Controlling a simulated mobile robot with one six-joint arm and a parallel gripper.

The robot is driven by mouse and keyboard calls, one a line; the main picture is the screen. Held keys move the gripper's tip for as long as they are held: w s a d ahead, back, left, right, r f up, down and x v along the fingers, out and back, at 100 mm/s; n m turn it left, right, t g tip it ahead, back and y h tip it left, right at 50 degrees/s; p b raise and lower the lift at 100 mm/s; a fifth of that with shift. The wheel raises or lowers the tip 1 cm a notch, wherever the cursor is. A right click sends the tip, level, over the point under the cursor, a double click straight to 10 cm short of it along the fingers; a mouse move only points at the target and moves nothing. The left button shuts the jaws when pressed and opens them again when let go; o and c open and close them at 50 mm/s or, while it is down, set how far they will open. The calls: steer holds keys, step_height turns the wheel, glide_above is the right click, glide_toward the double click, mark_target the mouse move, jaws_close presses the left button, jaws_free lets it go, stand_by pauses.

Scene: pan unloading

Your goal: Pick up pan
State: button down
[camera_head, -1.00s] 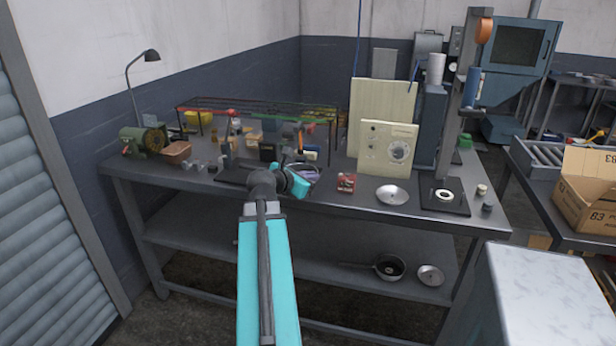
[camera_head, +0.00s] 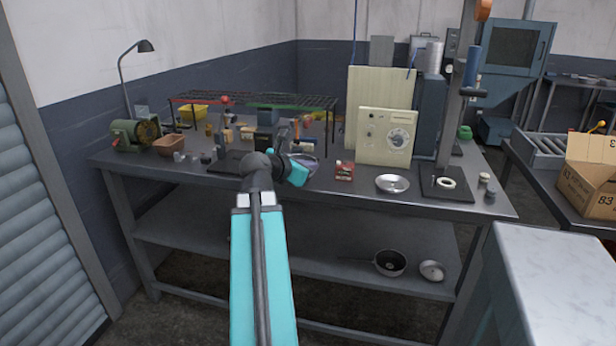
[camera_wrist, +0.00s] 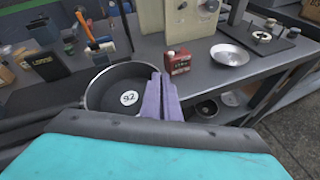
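A dark round pan (camera_wrist: 98,100) with a white round label marked 92 stands upright on the workbench (camera_wrist: 215,73) in the wrist view. In the head view the pan (camera_head: 310,157) is mostly hidden behind my gripper. My gripper's purple fingers (camera_wrist: 163,93) lie close together over the pan's right rim. Whether they touch or grip the rim is unclear, and the pan's handle does not show clearly. A second black pan with a handle (camera_head: 390,262) lies on the lower shelf (camera_head: 330,262).
A red can (camera_head: 345,171) and a shallow metal dish (camera_head: 392,184) stand right of the pan. A wire rack (camera_head: 250,101), a beige panel box (camera_head: 386,137) and small tools are behind and left. A pale block (camera_head: 560,250) stands at the front right.

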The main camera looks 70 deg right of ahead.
steer(key=shift+s+a+r+b, duration=0.1)
steer(key=shift+s+a+b, duration=0.25)
steer(key=shift+a+b, duration=0.6)
steer(key=shift+s+a+b, duration=0.35)
steer(key=shift+a+b, duration=0.05)
steer(key=shift+b, duration=1.05)
steer(key=shift+w, duration=0.1)
